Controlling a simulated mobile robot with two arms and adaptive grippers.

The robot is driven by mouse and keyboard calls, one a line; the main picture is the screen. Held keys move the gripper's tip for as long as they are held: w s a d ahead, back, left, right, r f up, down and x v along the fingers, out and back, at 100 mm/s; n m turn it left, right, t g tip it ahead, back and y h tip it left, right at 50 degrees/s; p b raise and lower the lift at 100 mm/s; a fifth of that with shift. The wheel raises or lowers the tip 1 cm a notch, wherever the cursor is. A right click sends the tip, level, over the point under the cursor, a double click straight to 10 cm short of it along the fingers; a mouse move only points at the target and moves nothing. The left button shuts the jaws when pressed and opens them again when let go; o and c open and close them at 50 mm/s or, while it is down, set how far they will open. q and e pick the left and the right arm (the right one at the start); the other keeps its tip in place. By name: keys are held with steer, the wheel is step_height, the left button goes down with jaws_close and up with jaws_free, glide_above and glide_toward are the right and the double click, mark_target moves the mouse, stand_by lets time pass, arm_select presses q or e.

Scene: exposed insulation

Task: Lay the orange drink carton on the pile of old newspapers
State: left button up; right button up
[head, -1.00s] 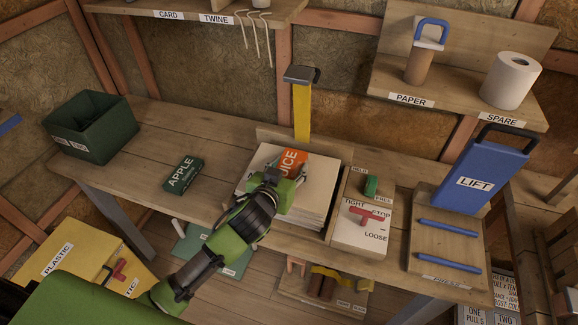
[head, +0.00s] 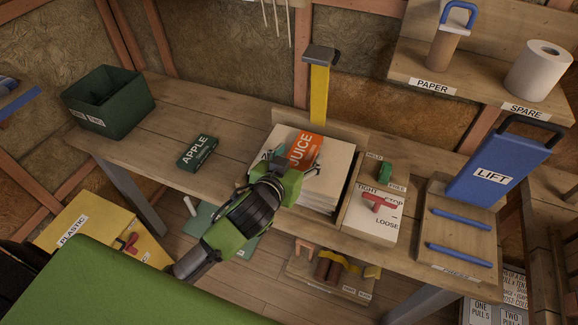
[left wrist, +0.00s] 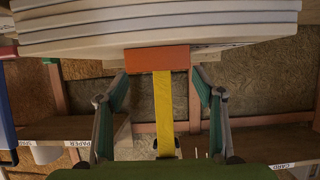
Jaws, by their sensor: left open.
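The orange drink carton (head: 306,147), marked JUICE, lies flat on top of the pile of old newspapers (head: 338,166) on the bench. Its near end is partly hidden by my left gripper (head: 290,166). That gripper is open, its fingers spread to either side of the carton's near end. In the left wrist view the carton's orange end (left wrist: 157,60) shows against the newspaper stack (left wrist: 230,22), between the two parted fingers (left wrist: 160,95), with gaps visible on both sides. My right gripper is not in view.
A yellow upright post (head: 319,95) with a dark top stands behind the pile. A green APPLE carton (head: 198,152) and a dark green bin (head: 108,105) are to the left. A board with a red handle (head: 379,203) and the blue LIFT panel (head: 497,172) are to the right.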

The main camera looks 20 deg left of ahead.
arm_select(q)
steer(key=v, duration=0.7)
steer(key=shift+s+b, duration=0.2)
steer(key=shift+b, duration=0.1)
steer(key=shift+r, duration=0.1)
steer(key=s+a+f+m+g, duration=0.25)
steer(key=s+f+g, duration=0.75)
steer(key=s+f, duration=0.9)
steer(key=s+a+f+g, duration=0.1)
steer(key=s+f, duration=0.1)
steer(key=f, duration=1)
steer(key=s+f, duration=0.3)
steer(key=f, duration=0.9)
steer(key=s+a+f+g, duration=0.1)
steer(key=s+a+f, duration=0.2)
steer(key=s+f, duration=1.2)
steer(key=shift+s+f+g, duration=0.2)
steer(key=shift+s+g, duration=0.1)
steer(key=shift+s, duration=0.35)
steer(key=shift+n, duration=0.25)
